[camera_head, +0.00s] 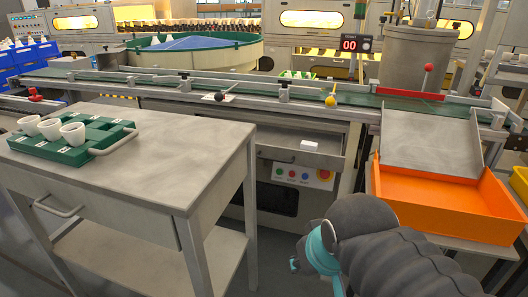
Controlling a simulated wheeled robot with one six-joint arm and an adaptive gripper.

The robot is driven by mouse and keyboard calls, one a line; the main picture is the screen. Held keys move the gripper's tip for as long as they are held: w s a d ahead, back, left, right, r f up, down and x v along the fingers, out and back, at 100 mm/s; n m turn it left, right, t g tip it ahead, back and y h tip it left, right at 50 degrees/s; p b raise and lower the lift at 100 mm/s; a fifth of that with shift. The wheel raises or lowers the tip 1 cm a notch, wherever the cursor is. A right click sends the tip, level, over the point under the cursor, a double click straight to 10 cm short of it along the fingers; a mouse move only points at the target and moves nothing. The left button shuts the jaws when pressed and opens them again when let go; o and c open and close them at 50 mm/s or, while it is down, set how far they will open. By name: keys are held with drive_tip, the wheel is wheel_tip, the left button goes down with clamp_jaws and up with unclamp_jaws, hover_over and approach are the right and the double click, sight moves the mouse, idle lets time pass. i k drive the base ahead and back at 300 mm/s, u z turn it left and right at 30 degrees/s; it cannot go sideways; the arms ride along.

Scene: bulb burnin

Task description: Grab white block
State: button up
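The small white block (310,145) lies on the grey shelf (275,153) under the conveyor, near the middle of the camera_head view. It stands above a panel with coloured buttons. My dark arm with teal bands enters from the lower right, below and to the right of the block. No gripper fingers can be made out at its end, so their opening is not shown. The arm is apart from the block in the picture.
A grey table (190,165) at left bears a green tray (115,137) with several white cups. An orange bin (440,205) stands at right under a metal chute (430,142). The conveyor (260,92) runs above the shelf. Floor shows between table and machine.

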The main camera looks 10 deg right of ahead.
sight(309, 146)
drive_tip(key=k, duration=0.5)
drive_tip(key=z, duration=0.75)
drive_tip(key=i, duration=1)
drive_tip(key=u, duration=0.1)
